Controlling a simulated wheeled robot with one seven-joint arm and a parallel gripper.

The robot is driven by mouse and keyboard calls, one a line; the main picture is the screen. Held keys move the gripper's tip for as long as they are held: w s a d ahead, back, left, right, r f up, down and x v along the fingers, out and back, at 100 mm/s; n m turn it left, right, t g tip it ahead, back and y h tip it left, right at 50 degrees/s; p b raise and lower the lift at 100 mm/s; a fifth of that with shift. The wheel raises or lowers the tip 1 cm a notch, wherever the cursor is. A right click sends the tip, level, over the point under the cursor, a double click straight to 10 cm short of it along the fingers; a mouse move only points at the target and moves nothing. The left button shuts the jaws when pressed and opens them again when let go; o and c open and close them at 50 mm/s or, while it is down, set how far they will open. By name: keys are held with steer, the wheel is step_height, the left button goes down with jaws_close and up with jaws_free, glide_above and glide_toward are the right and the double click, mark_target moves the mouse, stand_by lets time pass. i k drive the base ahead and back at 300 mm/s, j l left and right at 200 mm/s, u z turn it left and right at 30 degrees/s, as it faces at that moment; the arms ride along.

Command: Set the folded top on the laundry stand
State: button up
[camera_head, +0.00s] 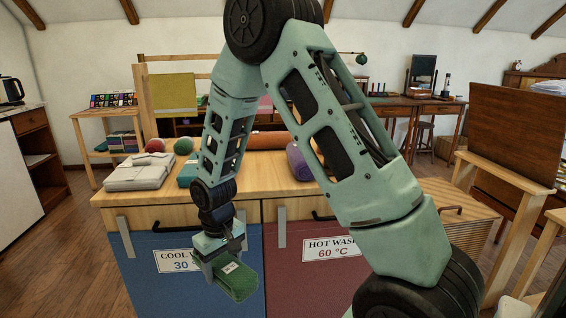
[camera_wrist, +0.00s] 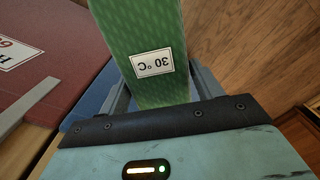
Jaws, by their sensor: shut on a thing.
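My gripper (camera_head: 212,258) is shut on a green folded top (camera_head: 238,283), which hangs tilted in front of the blue bin. In the wrist view the green top (camera_wrist: 140,25) lies between the two fingers of my gripper (camera_wrist: 158,88), with a white "30 °C" tag upside down on it. The laundry stand (camera_head: 240,203) has a light wood top above a blue "cool wash 30" bin (camera_head: 135,265) and a dark red "hot wash 60 °C" bin (camera_head: 300,285). My arm hides part of the stand top and the blue bin's label.
On the stand top lie a pale folded stack (camera_head: 138,173), a teal folded thing (camera_head: 188,172), red and green round things, an orange roll (camera_head: 267,140) and a purple roll (camera_head: 298,162). Bare wood shows along the front edge. A wooden panel (camera_head: 512,135) stands at right.

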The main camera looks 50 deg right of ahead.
mark_target(264, 171)
steer(key=k+z, duration=0.1)
steer(key=z, duration=0.25)
steer(key=k+l+z, duration=0.1)
steer(key=z, duration=0.25)
